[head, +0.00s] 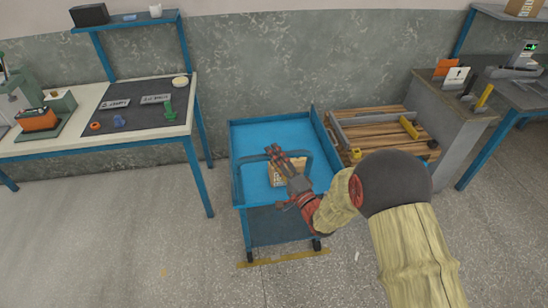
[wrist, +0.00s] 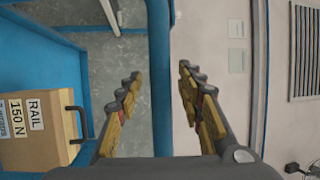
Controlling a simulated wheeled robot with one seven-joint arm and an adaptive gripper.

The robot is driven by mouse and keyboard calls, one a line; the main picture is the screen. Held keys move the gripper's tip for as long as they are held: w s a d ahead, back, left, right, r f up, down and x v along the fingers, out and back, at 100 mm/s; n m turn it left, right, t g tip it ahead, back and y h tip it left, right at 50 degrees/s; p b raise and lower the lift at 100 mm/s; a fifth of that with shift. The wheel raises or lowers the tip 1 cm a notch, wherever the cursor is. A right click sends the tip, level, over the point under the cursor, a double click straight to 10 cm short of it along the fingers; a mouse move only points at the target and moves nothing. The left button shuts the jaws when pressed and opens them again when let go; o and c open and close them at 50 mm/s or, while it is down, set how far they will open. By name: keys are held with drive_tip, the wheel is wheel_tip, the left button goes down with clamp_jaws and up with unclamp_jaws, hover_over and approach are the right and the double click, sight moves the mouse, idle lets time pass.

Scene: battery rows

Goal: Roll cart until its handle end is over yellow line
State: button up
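A short yellow line (head: 290,258) lies on the floor at the cart's near end, close by the near wheels.
A workbench (head: 90,147) with small parts stands to the left. A wooden pallet (head: 385,135) with metal and yellow pieces lies just right of the cart. A grey cabinet (head: 452,130) stands beyond it. The floor on the near side of the line is mostly clear.

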drive_tip(key=v, duration=1.2)
idle(0.3)
